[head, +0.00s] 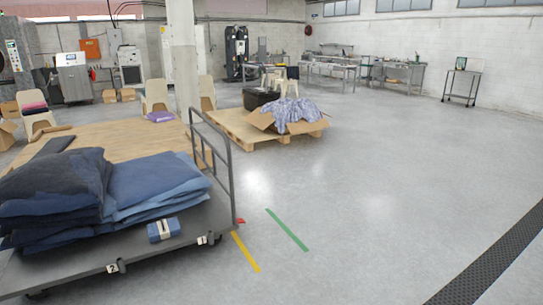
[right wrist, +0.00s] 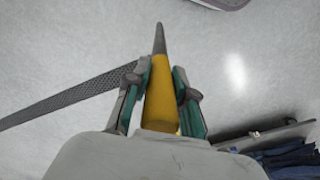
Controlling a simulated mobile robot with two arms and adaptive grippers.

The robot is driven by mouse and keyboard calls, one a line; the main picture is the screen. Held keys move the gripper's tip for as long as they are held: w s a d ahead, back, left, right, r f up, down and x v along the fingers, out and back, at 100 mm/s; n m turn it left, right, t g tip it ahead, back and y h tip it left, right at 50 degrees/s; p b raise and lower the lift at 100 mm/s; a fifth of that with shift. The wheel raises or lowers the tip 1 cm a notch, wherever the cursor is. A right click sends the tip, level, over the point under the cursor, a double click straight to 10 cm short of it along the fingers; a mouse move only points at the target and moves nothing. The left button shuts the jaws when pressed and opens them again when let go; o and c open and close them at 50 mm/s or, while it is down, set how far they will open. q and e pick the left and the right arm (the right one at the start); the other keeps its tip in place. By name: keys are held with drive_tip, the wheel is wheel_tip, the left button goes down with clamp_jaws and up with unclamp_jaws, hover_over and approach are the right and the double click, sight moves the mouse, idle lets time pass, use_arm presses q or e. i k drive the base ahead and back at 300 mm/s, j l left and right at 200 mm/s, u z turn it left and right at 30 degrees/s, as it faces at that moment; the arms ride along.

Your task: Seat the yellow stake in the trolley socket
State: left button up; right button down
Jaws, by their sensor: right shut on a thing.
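The yellow stake (right wrist: 161,88), with a dark grey tapered tip, is in the right wrist view. My right gripper (right wrist: 157,84) is shut on it, a green-lined finger on each side, with the tip pointing away from the wrist. The grey trolley (head: 75,262) stands at the lower left of the head view. Its front edge has labels 2 (head: 112,268) and 1 (head: 202,240), each beside a small dark fitting; whether these are open sockets is too small to tell. The trolley's edge (right wrist: 262,134) also shows at lower right in the wrist view. My left gripper is not in view.
Folded blue jeans (head: 150,185) and a small blue tied bundle (head: 164,229) lie on the trolley. Its handle frame (head: 228,172) rises at the right end. Yellow (head: 245,251) and green (head: 287,229) floor strips lie beside it. Floor to the right is clear.

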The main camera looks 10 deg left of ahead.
sight(73, 215)
drive_tip(key=i+j+u, duration=0.5)
drive_tip(key=i+u, duration=0.6)
drive_tip(key=i, duration=0.85)
drive_tip(key=i+j, duration=0.1)
drive_tip(key=i, duration=0.75)
drive_tip(key=i+z, duration=0.25)
drive_tip(key=i, duration=0.2)
drive_tip(key=i+j+z, duration=0.25)
drive_tip(key=i, duration=0.2)
